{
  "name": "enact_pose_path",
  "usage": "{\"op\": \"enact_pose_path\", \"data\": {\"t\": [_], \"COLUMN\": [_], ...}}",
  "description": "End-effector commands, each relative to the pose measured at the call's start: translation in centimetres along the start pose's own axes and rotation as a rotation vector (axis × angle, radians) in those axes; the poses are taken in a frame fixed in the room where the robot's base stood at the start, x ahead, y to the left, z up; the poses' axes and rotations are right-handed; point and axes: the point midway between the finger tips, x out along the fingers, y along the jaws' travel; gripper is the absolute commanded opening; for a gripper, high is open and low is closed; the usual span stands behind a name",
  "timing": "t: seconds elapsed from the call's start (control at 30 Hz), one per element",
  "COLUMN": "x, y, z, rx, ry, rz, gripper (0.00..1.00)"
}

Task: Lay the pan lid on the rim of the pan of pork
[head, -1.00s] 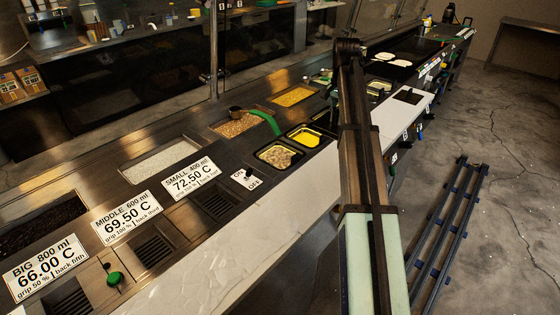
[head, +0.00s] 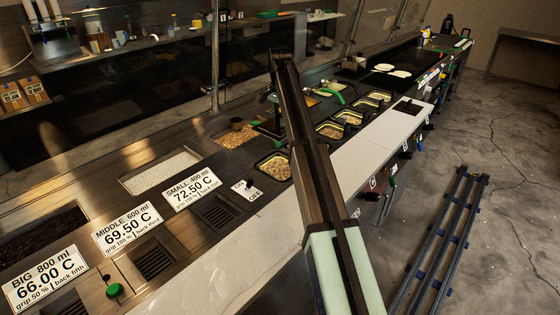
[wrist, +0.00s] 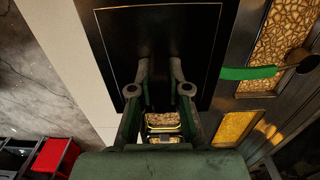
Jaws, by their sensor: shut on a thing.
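In the wrist view my gripper (wrist: 160,76) is shut, its two fingers reaching over a large flat black square, the pan lid (wrist: 115,40). The lid has a thin pale edge, and the grasped part is hidden against the black. A pan (wrist: 162,121) with brownish chunks and a yellowish rim shows between the finger bases, apart from the lid. In the head view several square pans with pale rims line the counter, the nearest being a pan of brownish filling (head: 275,166). I cannot tell which holds pork. My arm partly covers the row.
A dark ladle (wrist: 303,60) with a green handle lies over a bean well at the right of the wrist view. A yellow-filled well (wrist: 235,128) is beside it. A white counter strip (head: 385,135) runs along the front. Signs (head: 127,228) stand at the left.

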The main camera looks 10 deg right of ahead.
Motion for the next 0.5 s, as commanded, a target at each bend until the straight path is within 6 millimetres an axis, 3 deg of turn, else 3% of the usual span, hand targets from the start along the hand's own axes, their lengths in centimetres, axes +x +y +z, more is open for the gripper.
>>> {"op": "enact_pose_path", "data": {"t": [0.3, 0.5], "x": [7.6, 11.6], "y": [0.2, 0.2], "z": [0.2, 0.1], "rx": [-0.002, -0.002], "ry": [-0.003, -0.002], "rz": [0.003, 0.002], "gripper": [0.0, 0.0]}}
